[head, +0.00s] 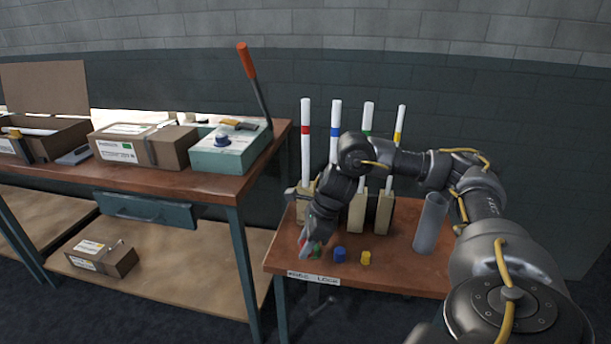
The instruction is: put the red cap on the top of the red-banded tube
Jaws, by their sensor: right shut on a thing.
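The red-banded tube (306,140) is a white tube standing upright in a tan block at the left end of a row of tubes on the small wooden table. Its top is bare. My right gripper (308,246) is low over the front left of this table, in front of and below the tube. It is shut on the red cap (302,241), of which only a small bit of red shows between the fingers. My left gripper is not in view.
Blue-banded (335,131), green-banded (367,133) and yellow-banded (399,138) tubes stand alongside, partly behind my right arm. Green (316,253), blue (340,254) and yellow (365,258) caps sit near the front edge. A grey cylinder (429,225) stands right.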

